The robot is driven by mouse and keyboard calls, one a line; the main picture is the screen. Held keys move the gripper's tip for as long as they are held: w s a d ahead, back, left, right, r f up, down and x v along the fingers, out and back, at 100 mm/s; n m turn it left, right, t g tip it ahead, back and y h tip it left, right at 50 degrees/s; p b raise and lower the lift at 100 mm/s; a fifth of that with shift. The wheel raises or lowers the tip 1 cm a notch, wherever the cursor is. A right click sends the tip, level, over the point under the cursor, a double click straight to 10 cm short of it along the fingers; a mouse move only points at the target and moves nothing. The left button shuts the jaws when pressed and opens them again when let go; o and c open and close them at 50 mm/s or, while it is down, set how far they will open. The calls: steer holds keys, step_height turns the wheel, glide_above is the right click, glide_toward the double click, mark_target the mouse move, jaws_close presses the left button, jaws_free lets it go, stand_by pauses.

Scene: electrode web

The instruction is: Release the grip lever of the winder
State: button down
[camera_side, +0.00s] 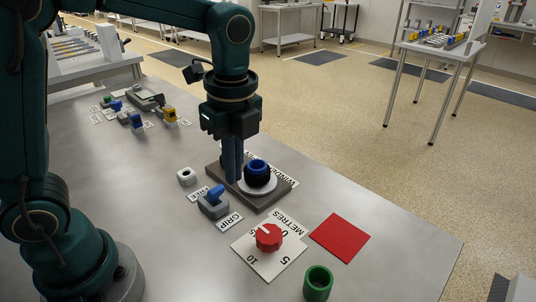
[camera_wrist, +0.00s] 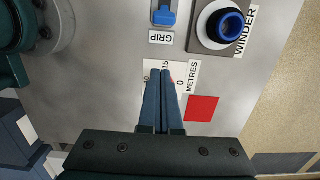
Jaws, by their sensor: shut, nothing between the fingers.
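The grip lever (camera_side: 216,192) is a blue handle on a grey base (camera_side: 213,209), between a FREE label and a GRIP label (camera_side: 230,222). In the wrist view the lever (camera_wrist: 163,17) is at the top, its wide blue end towards the GRIP label (camera_wrist: 167,38). The winder (camera_side: 257,176) is a dark plate with a pale disc and a black-and-blue spool, right of the lever. My gripper (camera_side: 233,180) points down, shut and empty, above the lever-and-winder area. In the wrist view its fingertips (camera_wrist: 163,71) are apart from the lever.
A red dial (camera_side: 268,238) on a METRES card, a red square (camera_side: 340,236) and a green cup (camera_side: 317,283) are in front. A small white ring (camera_side: 187,176) lies left of the lever. Several blue and yellow fittings (camera_side: 137,119) stand farther back. Bare table lies left of the dial.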

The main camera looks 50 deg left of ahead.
mark_target(214, 196)
steer(key=f, duration=0.9)
steer(key=shift+s+a+f, duration=0.1)
steer(key=shift+a+f, duration=0.05)
steer(key=shift+a, duration=0.25)
steer(key=a, duration=0.1)
steer(key=a+r, duration=0.1)
steer(key=shift+a, duration=0.4)
steer(key=shift+a+r, duration=0.15)
steer(key=shift+a, duration=0.3)
steer(key=shift+a+r+h, duration=0.15)
steer(key=shift+a+h, duration=0.05)
steer(key=shift+h, duration=0.2)
